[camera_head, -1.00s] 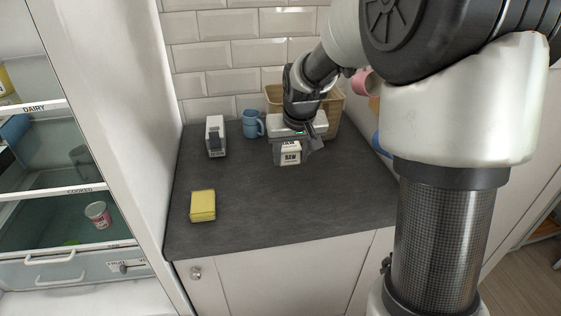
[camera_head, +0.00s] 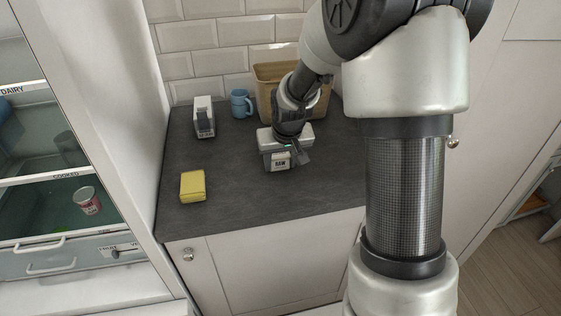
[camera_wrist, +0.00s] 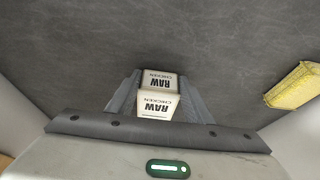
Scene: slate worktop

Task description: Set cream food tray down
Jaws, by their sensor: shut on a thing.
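The cream food tray (camera_head: 280,162) carries a black label that reads "RAW CHICKEN" in the wrist view (camera_wrist: 158,104). My gripper (camera_head: 281,158) is shut on it, with one finger on each side. The tray is low over the dark slate worktop (camera_head: 235,205), toward its right half. I cannot tell whether its underside touches the worktop. The gripper body hides the tray's upper part in the head view.
A yellow sponge-like block (camera_head: 193,186) lies to the left. A white and grey box (camera_head: 204,117) and a blue mug (camera_head: 241,103) stand at the back, beside a tan bin (camera_head: 268,78). An open fridge (camera_head: 40,160) is at the far left. The front middle of the worktop is clear.

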